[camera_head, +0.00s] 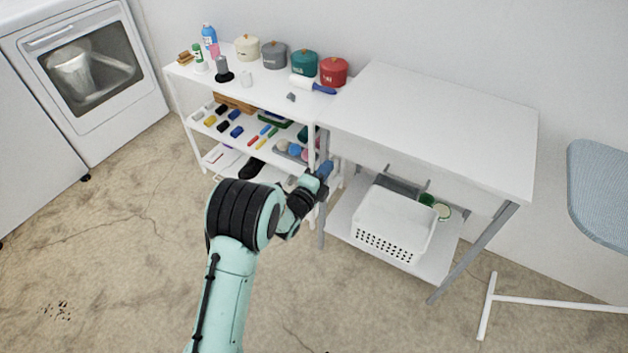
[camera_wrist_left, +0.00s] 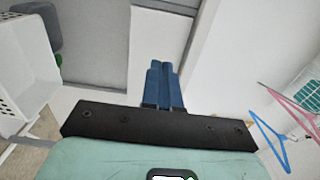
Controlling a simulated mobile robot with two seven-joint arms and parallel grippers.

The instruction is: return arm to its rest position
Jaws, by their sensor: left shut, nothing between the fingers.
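My left arm rises from the bottom of the head view, mint green with black joints. My left gripper (camera_head: 325,169) has blue fingers and is beside the front legs where the shelf unit and the white table meet. In the left wrist view the two blue fingers (camera_wrist_left: 163,86) are pressed together with nothing between them. The head view does not show clearly whether the gripper touches the furniture. My right gripper is in neither view.
A white shelf unit (camera_head: 262,93) holds canisters, bottles and small coloured items. A white table (camera_head: 440,115) has a bare top and a white basket (camera_head: 394,222) on its lower shelf. A dryer (camera_head: 90,75) stands left, an ironing board (camera_head: 602,190) right. The floor at left is clear.

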